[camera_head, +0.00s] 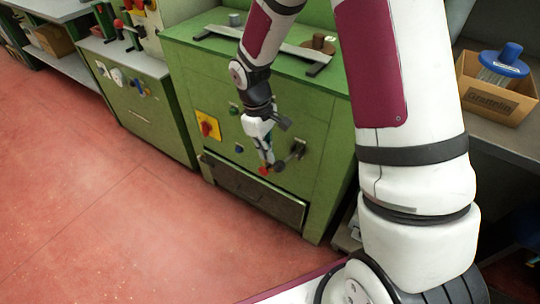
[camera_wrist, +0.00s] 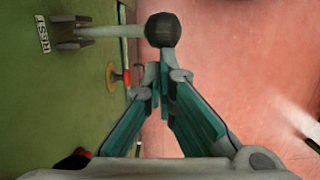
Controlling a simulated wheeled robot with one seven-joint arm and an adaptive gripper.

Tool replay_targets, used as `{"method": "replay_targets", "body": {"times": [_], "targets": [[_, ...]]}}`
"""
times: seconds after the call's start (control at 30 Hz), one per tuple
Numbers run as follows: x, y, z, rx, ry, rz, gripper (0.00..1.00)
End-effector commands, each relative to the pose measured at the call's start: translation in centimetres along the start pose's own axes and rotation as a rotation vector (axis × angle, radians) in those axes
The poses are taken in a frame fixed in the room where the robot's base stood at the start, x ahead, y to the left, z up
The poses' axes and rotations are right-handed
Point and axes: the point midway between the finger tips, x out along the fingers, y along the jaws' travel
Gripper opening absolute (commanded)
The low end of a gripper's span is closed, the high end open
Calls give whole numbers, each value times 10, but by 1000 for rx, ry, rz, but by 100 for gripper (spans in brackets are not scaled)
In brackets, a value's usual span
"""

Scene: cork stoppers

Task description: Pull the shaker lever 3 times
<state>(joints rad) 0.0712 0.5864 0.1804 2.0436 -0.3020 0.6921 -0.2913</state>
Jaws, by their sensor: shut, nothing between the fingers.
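The shaker lever shows in the wrist view as a pale shaft (camera_wrist: 118,31) standing out from the green cabinet front, with a black ball knob (camera_wrist: 162,30) at its end and a dark bracket at its base. In the head view a dark bracket (camera_head: 298,149) sits on the cabinet front, right of my gripper (camera_head: 267,160). My gripper, in the wrist view (camera_wrist: 163,76), is shut and empty. Its fingertips are close to the knob, just below it in the picture; whether they touch it I cannot tell.
A red knob on a yellow base (camera_wrist: 118,77) sits on the panel beside my fingers. The green cabinet (camera_head: 325,160) also has a yellow switch plate (camera_head: 207,126) and a dark drawer (camera_head: 250,190). Open red floor (camera_head: 110,215) lies in front. A cardboard box (camera_head: 490,95) stands on the right bench.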

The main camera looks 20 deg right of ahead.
Motion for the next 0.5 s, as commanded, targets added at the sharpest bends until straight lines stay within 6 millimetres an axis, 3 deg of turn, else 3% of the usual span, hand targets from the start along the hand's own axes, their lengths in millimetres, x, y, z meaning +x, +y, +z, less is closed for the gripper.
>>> {"method": "replay_targets", "body": {"times": [0.5], "targets": [[36, -12, -12, 48, -2, 308, 0]]}}
